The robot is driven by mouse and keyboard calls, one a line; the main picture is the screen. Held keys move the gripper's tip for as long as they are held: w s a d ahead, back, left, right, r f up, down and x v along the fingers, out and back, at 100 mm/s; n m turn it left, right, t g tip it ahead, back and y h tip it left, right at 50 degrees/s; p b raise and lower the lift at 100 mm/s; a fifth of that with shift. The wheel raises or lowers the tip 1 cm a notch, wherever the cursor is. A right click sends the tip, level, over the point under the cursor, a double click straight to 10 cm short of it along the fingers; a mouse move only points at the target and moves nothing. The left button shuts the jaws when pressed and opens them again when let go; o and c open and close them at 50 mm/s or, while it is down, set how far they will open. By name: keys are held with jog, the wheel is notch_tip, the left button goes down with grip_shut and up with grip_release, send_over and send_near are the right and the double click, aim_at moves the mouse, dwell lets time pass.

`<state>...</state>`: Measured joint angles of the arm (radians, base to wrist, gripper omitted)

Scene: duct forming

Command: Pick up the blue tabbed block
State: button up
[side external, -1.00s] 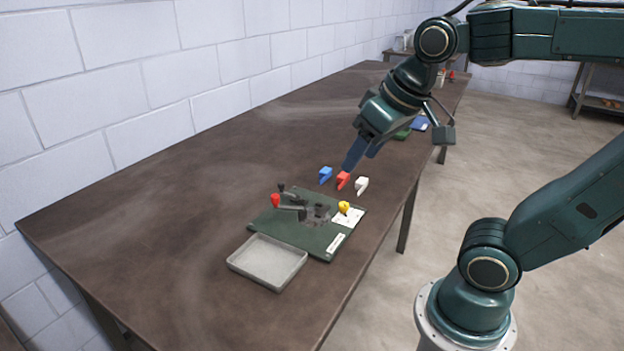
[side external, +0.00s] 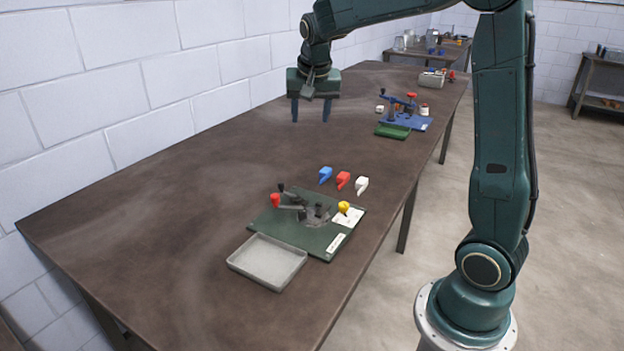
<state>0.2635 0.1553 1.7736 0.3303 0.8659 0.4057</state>
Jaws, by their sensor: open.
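The blue tabbed block (side external: 326,174) lies on the brown table, leftmost in a short row of blocks. A red tabbed block (side external: 343,180) is beside it, and a white tabbed block (side external: 361,185) is to the right of that. My gripper (side external: 310,115) is open and empty, fingers pointing down. In the picture it is above and slightly left of the blue block, over the table toward the wall side. Its exact height above the table is hard to tell. Nothing hides the blue block.
A green fixture plate (side external: 325,246) with red- and black-knobbed clamps and a yellow knob lies in front of the blocks. A grey tray (side external: 268,262) is nearer. A blue fixture (side external: 405,119) and green tray (side external: 392,131) stand farther back. The table's left part is clear.

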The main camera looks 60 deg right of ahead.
jog(key=w+d+f+m+g, duration=0.1)
jog(key=w+d+f+m, duration=0.4)
jog(key=d, duration=0.4)
jog(key=m+g+h, duration=0.1)
jog(key=m+g, duration=0.1)
send_near(325, 170)
jog(key=shift+x, duration=1.85)
jog(key=shift+d, duration=0.1)
jog(key=shift+x, duration=2.55)
jog(key=c, duration=1.1)
